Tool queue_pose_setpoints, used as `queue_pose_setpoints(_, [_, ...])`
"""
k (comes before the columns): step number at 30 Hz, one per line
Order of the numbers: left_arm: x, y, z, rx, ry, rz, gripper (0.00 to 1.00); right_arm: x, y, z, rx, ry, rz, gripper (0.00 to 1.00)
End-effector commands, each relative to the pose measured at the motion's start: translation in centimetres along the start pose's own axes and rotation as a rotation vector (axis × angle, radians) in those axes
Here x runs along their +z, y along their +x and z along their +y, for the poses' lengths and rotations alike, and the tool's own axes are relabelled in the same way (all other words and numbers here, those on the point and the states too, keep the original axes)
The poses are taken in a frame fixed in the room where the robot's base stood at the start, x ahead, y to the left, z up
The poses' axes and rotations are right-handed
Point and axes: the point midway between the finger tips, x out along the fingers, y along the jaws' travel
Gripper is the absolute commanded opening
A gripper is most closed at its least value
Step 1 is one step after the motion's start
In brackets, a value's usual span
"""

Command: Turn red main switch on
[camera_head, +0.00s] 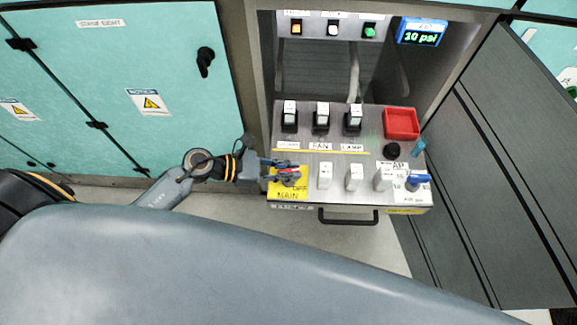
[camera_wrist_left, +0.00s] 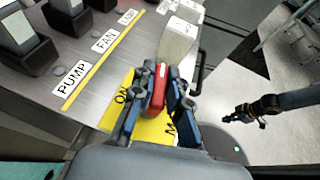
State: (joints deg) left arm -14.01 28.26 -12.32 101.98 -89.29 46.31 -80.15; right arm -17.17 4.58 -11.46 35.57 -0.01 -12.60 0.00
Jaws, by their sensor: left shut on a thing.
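The red main switch (camera_wrist_left: 157,88) sits on a yellow plate (camera_wrist_left: 120,80) marked ON in the left wrist view. In the head view the yellow plate (camera_head: 287,194) reads OFF and MAIN at the front left corner of the panel. My left gripper (camera_head: 287,172) reaches in from the left over this plate. In the left wrist view its blue fingers (camera_wrist_left: 158,104) stand on both sides of the red handle, shut on it. The fingers hide most of the switch in the head view. A dark gripper (camera_wrist_left: 255,110), my right one, shows at the right of the wrist view, its jaws unclear.
White switches (camera_head: 325,175) stand right of the yellow plate. Black-based switches labelled PUMP, FAN and LAMP (camera_head: 321,119) stand behind. A red tray (camera_head: 401,124), a blue-handled valve (camera_head: 417,181) and a 10 psi display (camera_head: 421,33) are at the right. A black drawer handle (camera_head: 348,217) sticks out in front.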

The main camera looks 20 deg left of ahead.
Motion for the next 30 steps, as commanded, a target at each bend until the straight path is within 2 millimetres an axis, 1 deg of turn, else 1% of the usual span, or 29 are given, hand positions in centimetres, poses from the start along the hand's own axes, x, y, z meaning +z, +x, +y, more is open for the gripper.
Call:
queue_pose_setpoints(1, [0.3,-0.2,-0.2,0.035,-0.018,0.001,0.0,-0.1,-0.8,0.0,0.0,0.0,0.0,0.0])
queue_pose_setpoints(18, [0.6,-0.1,-0.2,0.534,-0.229,0.0,0.0,-0.7,-7.6,0.1,0.0,0.0,0.0,0.0])
queue_pose_setpoints(24, [0.4,0.0,-0.2,0.71,-0.304,0.0,0.0,-0.8,-9.1,0.1,0.0,0.0,-0.001,0.0])
queue_pose_setpoints(30, [0.2,0.1,-0.1,0.882,-0.37,-0.001,0.0,-0.9,-9.8,0.2,0.0,0.0,-0.001,0.0])
